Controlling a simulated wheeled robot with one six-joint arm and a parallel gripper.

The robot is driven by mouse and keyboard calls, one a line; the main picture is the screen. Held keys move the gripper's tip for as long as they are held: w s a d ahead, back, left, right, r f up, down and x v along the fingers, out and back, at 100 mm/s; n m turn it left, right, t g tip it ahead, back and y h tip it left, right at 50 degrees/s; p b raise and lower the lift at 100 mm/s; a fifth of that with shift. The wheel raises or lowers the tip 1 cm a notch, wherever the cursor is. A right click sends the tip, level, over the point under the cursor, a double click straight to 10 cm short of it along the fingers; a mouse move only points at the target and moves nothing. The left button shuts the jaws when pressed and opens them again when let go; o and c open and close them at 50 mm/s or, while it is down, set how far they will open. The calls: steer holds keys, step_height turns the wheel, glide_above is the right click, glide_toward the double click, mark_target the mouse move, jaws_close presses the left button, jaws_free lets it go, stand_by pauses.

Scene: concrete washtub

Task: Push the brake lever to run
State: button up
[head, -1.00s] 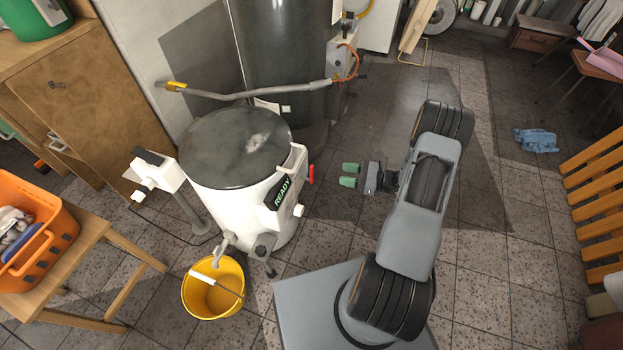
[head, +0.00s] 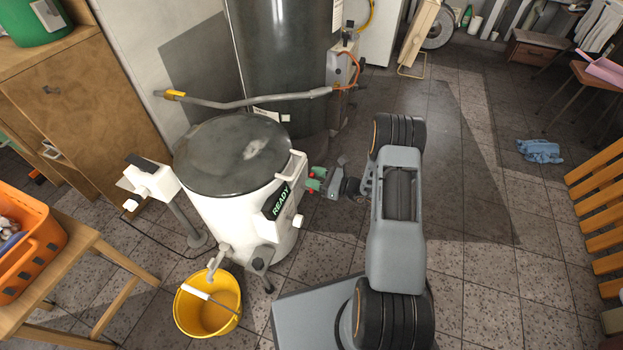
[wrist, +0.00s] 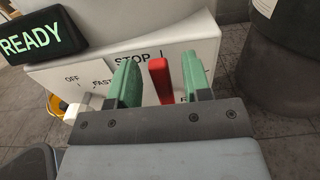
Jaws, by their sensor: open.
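The brake lever is a red bar (wrist: 160,80) standing at the word STOP on the white control box (wrist: 205,45) in the wrist view. My gripper (wrist: 157,82) is open, with one green finger on each side of the lever and a gap visible on both sides. In the head view my gripper (head: 316,180) is at the right side of the white washtub (head: 215,215), and the lever is mostly hidden by the fingers.
A lit READY display (head: 279,199) is on the box beside the lever, with a white knob (wrist: 73,113) below it. A yellow bucket (head: 190,318) stands in front of the washtub. A grey pipe (head: 245,98) passes above the lid.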

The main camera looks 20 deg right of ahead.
steer(key=shift+w+a, duration=0.35)
steer(key=shift+a, duration=0.1)
steer(key=shift+c, duration=0.2)
jaws_close()
